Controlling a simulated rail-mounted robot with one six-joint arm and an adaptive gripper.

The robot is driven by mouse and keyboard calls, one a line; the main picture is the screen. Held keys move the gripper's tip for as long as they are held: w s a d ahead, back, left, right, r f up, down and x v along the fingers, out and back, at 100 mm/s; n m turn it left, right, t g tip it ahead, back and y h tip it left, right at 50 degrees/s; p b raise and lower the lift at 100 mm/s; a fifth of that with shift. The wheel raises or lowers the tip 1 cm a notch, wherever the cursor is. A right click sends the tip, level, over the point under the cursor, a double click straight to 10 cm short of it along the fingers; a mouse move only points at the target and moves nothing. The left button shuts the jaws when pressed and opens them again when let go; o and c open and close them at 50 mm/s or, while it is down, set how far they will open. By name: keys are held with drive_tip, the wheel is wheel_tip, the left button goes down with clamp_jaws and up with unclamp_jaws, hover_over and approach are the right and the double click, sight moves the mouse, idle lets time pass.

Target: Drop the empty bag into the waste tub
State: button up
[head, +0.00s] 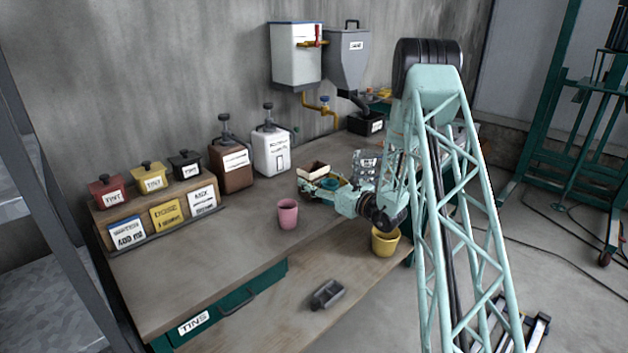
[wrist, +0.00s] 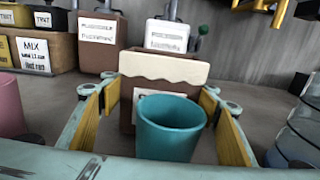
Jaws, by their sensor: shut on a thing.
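A brown bag with a cream scalloped top (wrist: 163,68) stands upright at the fingertips of my gripper (wrist: 160,100). The fingers, with yellow pads, close on its two sides. In the head view the bag (head: 314,169) is beyond the gripper (head: 318,183), over the bench. A teal cup (wrist: 171,128) sits nearer the wrist camera, between the fingers, and hides the bag's lower front. I cannot tell if it touches them.
Tint boxes (head: 154,175), a brown canister (head: 231,164) and a white canister (head: 271,150) line the back. A grey hopper (head: 347,58) hangs above a black box (head: 366,122). A clear ribbed container (wrist: 296,138) is close on the right. The front-left bench is clear.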

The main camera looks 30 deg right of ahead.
sight(334, 188)
drive_tip(key=shift+f, duration=0.2)
drive_tip(key=o, duration=1.2)
drive_tip(key=shift+r, duration=0.2)
drive_tip(key=p+v, duration=0.1)
drive_tip(key=v, duration=1.1)
drive_tip(key=shift+a, duration=0.1)
